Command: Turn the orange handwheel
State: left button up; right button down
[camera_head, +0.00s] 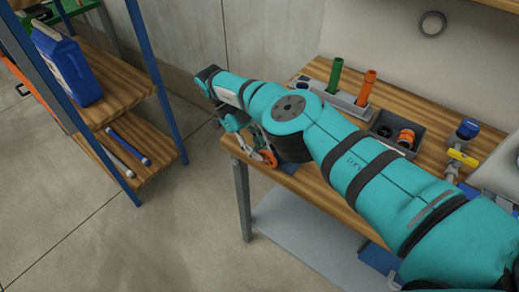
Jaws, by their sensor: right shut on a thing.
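The orange handwheel (269,158) shows only in part, at the left front corner of the wooden workbench. My right arm reaches over the bench from the lower right and covers much of that corner. My right gripper (257,151) points down at the handwheel and is shut on it. The fingers are small in the view and partly hidden by the wrist, so their exact hold on the rim is hard to see. My left gripper is not in view.
On the workbench (313,187) stand a green cylinder (335,77) and an orange cylinder (367,88) in a grey holder, a dark tray (381,130) with orange rings, and a yellow-handled valve (462,158). A shelf with a blue jug (66,66) stands left. Floor between is clear.

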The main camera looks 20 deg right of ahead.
jog(key=shift+w+r, duration=0.1)
jog(key=shift+r, duration=0.15)
jog(key=c, duration=1.6)
grip_release()
jog(key=shift+a, duration=0.1)
jog(key=shift+c, duration=0.2)
jog(key=shift+a, duration=0.1)
